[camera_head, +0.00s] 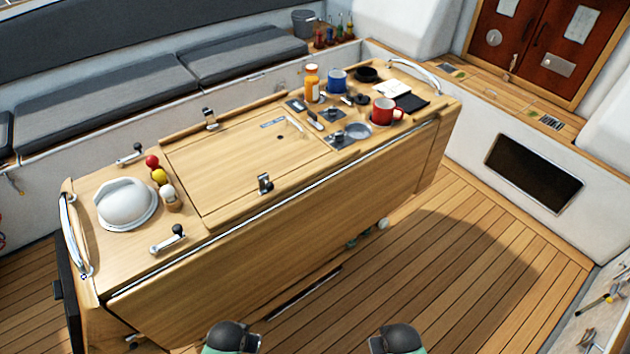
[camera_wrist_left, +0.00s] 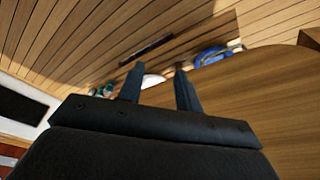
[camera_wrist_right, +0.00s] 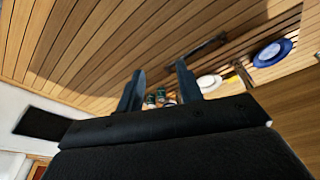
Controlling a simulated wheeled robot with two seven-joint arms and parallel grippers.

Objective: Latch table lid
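The table lid (camera_head: 235,155) is a pale wood panel lying flat, or nearly so, in the middle of the table top (camera_head: 95,250). A small metal latch with a dark part (camera_head: 265,184) stands at its near edge, and a similar latch (camera_head: 210,119) is at its far edge. I cannot tell whether either is fastened. My left gripper (camera_wrist_left: 160,78) is open and empty in the left wrist view, over the floor by the table's side. My right gripper (camera_wrist_right: 158,80) is also open and empty in the right wrist view. Neither touches the table.
A white dome (camera_head: 124,203), coloured balls and lever handles (camera_head: 168,240) stand at the table's left. A red mug (camera_head: 384,111), an orange bottle (camera_head: 311,84) and a blue mug (camera_head: 338,80) stand at the right. The deck floor (camera_head: 450,270) in front is mostly clear.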

